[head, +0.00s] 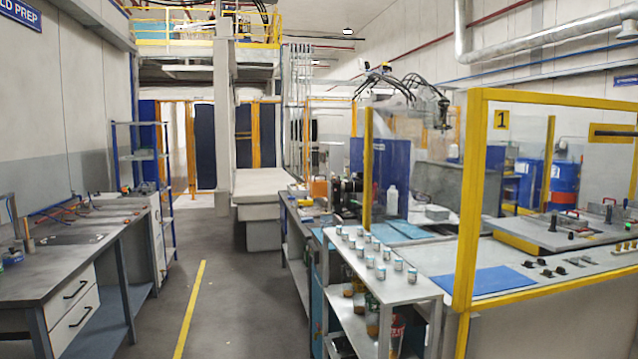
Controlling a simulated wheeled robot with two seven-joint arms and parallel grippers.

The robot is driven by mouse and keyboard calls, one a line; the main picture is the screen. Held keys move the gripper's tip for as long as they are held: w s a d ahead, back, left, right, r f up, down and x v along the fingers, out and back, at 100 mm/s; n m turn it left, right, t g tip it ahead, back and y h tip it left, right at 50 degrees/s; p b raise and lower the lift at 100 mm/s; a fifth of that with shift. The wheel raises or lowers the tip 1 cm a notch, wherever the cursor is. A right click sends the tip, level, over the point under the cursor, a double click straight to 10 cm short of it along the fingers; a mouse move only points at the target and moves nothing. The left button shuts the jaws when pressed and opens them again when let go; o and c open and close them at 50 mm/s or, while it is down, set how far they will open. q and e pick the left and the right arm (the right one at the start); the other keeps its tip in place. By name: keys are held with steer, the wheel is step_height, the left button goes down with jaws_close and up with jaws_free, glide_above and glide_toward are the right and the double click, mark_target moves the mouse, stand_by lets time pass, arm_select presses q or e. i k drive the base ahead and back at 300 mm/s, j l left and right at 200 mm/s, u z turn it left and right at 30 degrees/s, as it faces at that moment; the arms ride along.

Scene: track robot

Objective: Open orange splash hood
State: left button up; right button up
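A small orange, box-like thing (319,188) stands on the long bench right of the aisle in the head view, beside dark equipment. It may be the orange splash hood, but it is too small and far to be sure or to tell whether it is open or shut. Neither of my grippers shows in the head view.
The grey aisle floor (222,290) is clear, with a yellow line (190,308). A workbench with drawers (75,315) stands left. A shelf cart (385,285) with several small cans and a yellow-framed cell (465,210) stand right. A white table (262,183) is ahead.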

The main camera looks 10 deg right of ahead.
mark_target(321, 189)
steer(key=i, duration=3)
steer(key=j+u, duration=0.05)
steer(key=j, duration=0.1)
